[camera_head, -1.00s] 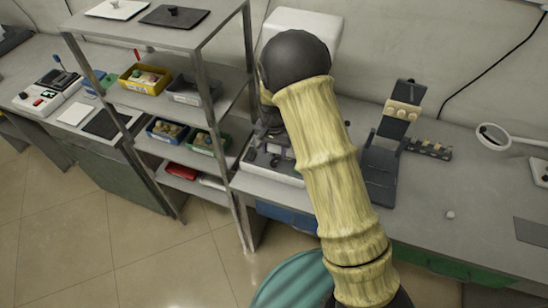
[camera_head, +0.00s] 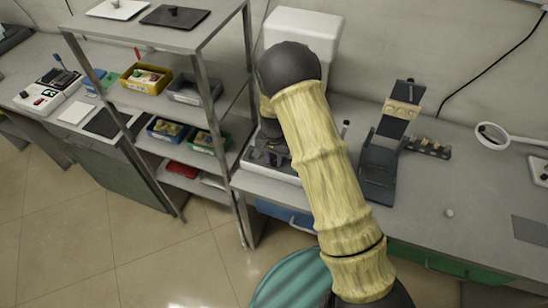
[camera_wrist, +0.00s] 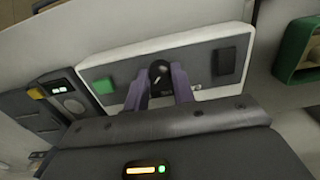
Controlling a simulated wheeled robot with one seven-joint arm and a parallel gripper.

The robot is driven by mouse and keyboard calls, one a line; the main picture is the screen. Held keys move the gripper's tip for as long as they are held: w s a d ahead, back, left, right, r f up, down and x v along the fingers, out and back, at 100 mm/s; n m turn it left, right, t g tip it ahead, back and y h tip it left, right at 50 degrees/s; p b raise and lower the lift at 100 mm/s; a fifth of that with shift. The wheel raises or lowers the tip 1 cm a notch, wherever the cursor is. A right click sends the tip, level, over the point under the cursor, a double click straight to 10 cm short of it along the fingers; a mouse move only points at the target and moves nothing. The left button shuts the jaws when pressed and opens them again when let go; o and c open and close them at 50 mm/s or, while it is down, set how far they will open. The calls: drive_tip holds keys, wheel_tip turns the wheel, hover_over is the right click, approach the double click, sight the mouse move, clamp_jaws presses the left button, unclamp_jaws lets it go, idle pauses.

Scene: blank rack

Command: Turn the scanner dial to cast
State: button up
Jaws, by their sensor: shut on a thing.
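In the wrist view a round black dial (camera_wrist: 160,73) with a small light mark sits on a dark grey panel (camera_wrist: 199,72) with a white border. My gripper (camera_wrist: 161,88) has its two purple fingers closed on the dial, one on each side. Lettering beside the right finger is partly hidden, and I cannot read which setting the mark points to.
In the wrist view a green button (camera_wrist: 103,86) and a dark block (camera_wrist: 227,67) flank the dial. A green-framed part (camera_wrist: 297,48) is at the right. In the head view a metal shelf (camera_head: 195,38) stands left, and a dark stand (camera_head: 380,165) right.

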drive_tip(key=shift+n, duration=0.3)
drive_tip(key=n+b, duration=0.1)
drive_tip(key=n, duration=0.3)
drive_tip(key=n+b, duration=0.1)
drive_tip(key=n, duration=0.3)
drive_tip(key=shift+n, duration=0.3)
drive_tip(key=n, duration=0.4)
drive_tip(key=shift+n, duration=0.3)
drive_tip(key=n, duration=0.4)
drive_tip(key=shift+r, duration=0.1)
drive_tip(key=o, duration=1)
